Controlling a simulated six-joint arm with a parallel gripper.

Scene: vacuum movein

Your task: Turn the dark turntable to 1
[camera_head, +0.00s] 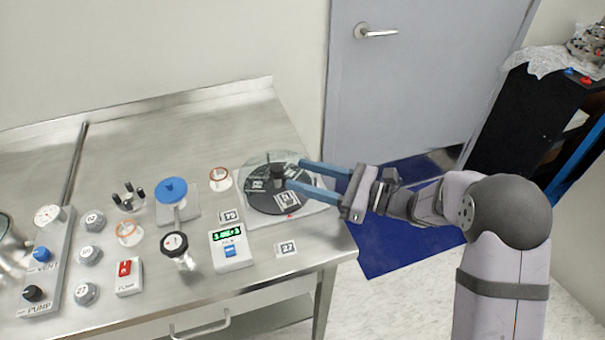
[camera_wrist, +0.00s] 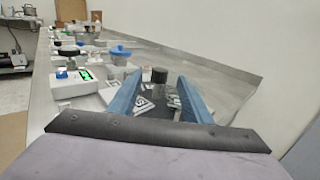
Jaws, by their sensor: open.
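The dark turntable (camera_head: 270,203) is a black disc with printed markers on a white base plate, at the right end of the metal table. A black knob (camera_head: 278,174) stands up at its middle, and a clear round cover edge shows behind it. My gripper (camera_head: 294,173) comes in from the right with two blue fingers, spread open over the right part of the disc. In the wrist view the knob (camera_wrist: 159,76) stands between and beyond the open fingertips. I cannot tell whether a finger touches it. The number markings on the disc are too small to read.
A meter with a green display (camera_head: 231,249) stands front left of the turntable. The table's right edge is close to the turntable. A grey door (camera_head: 420,95) is behind.

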